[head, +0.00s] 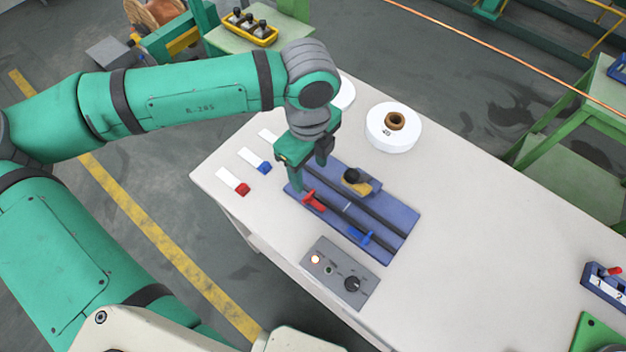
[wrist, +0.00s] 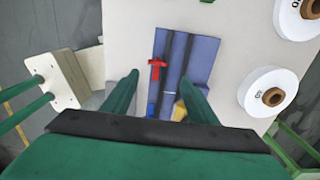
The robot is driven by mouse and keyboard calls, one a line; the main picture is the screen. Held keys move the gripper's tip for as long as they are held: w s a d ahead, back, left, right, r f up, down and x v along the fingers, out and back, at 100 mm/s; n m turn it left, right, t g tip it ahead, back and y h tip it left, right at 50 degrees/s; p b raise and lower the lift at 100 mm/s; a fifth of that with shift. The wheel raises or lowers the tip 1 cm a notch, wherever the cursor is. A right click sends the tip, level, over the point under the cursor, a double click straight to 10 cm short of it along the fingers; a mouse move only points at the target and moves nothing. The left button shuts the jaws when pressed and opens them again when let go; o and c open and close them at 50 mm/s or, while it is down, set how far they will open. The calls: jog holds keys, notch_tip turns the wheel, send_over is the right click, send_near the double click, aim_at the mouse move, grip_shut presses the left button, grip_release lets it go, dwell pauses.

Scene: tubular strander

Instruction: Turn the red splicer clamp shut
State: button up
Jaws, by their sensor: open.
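The red splicer clamp (head: 313,200) sits on the near dark rail of the blue splicer plate (head: 400,215), towards its left end. It shows as a small red T in the wrist view (wrist: 157,68), its bar lying across the rail. The blue clamp (head: 361,237) is further right along the same rail. My gripper (head: 311,175) is open and empty, above the plate's left end. In the head view one finger is just behind and left of the red clamp; in the wrist view the clamp appears between the fingertips (wrist: 159,77). I cannot tell the height gap.
A yellow and black tool (head: 362,183) stands on the plate beside the far rail. A grey control box (head: 340,273) with a knob lies in front. White spools (head: 393,128) stand behind. Red- and blue-ended tags (head: 234,182) lie left.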

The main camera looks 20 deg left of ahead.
aim_at(309, 194)
jog(key=f, duration=0.8)
jog(key=shift+s+a+f, duration=0.1)
jog(key=shift+s+f, duration=0.05)
jog(key=shift+s, duration=0.2)
jog(key=shift+w+f, duration=0.1)
jog(key=shift+f, duration=0.7)
jog(key=c, duration=1.1)
